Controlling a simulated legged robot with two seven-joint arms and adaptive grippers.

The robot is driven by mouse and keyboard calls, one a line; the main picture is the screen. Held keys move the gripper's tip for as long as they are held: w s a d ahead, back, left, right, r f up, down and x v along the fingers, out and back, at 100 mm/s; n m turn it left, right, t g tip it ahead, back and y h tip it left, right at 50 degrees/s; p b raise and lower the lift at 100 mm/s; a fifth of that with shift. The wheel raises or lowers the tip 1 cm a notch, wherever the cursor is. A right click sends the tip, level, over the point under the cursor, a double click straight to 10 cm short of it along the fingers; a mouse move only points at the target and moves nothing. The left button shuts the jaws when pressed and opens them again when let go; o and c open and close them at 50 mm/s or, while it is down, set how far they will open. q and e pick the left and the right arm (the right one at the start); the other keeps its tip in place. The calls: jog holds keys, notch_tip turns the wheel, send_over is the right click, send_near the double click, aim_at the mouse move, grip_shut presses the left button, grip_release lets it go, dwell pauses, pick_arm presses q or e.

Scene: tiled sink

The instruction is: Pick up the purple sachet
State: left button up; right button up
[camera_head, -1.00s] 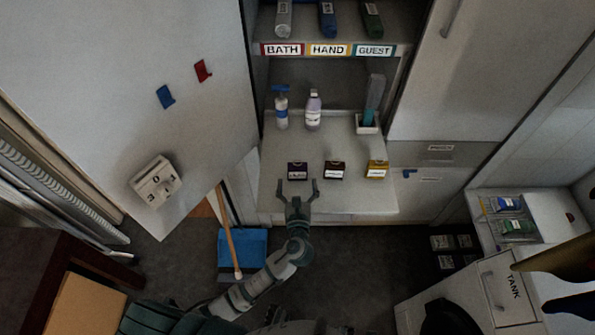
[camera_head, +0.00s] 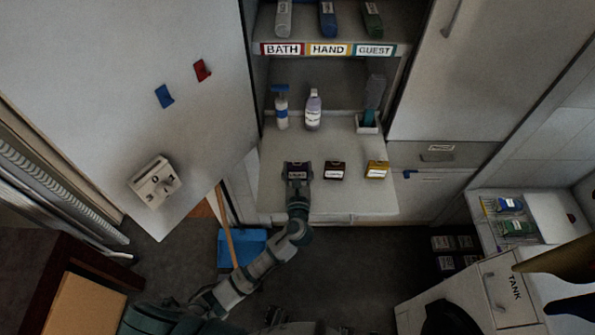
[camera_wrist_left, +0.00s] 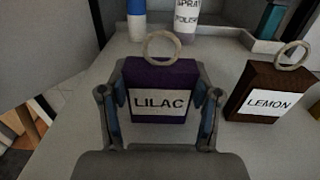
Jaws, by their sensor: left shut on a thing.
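The purple sachet (camera_wrist_left: 160,90) has a white label reading LILAC and a pale ring on top. It stands upright on the white shelf (camera_head: 335,200), and in the head view its top (camera_head: 297,166) shows between the fingers. My left gripper (camera_head: 297,176) is shut on it, one finger against each side. In the left wrist view the gripper (camera_wrist_left: 160,112) has both fingers alongside the sachet's sides. My right gripper is not in view.
A dark red-brown sachet labelled LEMON (camera_wrist_left: 263,95) stands close to the right, and a yellow sachet (camera_head: 377,170) stands beyond it. Behind are a blue-capped bottle (camera_head: 281,108), a purple-white bottle (camera_head: 313,110) and a brush holder (camera_head: 367,122). An open door panel (camera_head: 130,100) is at left.

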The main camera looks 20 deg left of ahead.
aim_at(297, 168)
pick_arm(q)
jog(key=shift+r, duration=0.1)
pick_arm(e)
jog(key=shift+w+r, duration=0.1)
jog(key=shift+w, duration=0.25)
pick_arm(q)
jog(key=shift+r, duration=0.2)
notch_tip(297, 168, up, 3)
jog(key=shift+f+p, duration=0.1)
jog(key=shift+p, duration=0.55)
jog(key=shift+s+r, duration=0.2)
jog(key=shift+s, duration=0.35)
jog(key=a+r+p+v, duration=0.1)
jog(key=a+v, duration=0.1)
jog(key=v, duration=1.2)
jog(key=shift+s, duration=0.75)
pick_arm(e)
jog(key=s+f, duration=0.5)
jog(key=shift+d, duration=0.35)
pick_arm(q)
jog(key=shift+a+r, duration=0.2)
